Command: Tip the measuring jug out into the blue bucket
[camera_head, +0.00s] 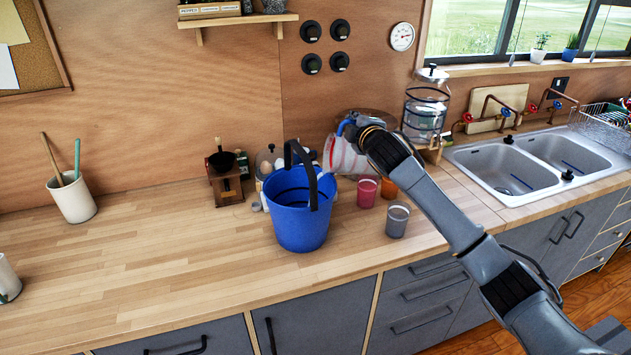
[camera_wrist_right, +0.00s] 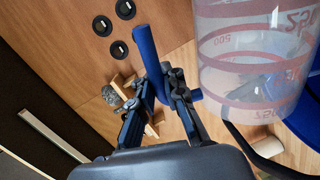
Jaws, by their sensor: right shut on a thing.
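The measuring jug (camera_head: 345,158) is clear with red markings and a blue handle. It is tilted, just behind and right of the blue bucket (camera_head: 300,222), with its lower part close to the bucket's rim. My right gripper (camera_head: 355,128) is shut on the jug's handle. In the right wrist view the gripper (camera_wrist_right: 168,88) grips the blue handle, beside the jug's marked wall (camera_wrist_right: 255,60). The bucket stands upright on the worktop, its black handle raised. Whether anything is in the jug or the bucket I cannot tell. My left gripper is out of view.
A red cup (camera_head: 367,192), an orange cup (camera_head: 389,188) and a grey cup (camera_head: 397,220) stand right of the bucket. A coffee grinder (camera_head: 225,180) stands left of it. A glass dispenser (camera_head: 426,108) stands behind my right arm. The worktop's left middle is clear.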

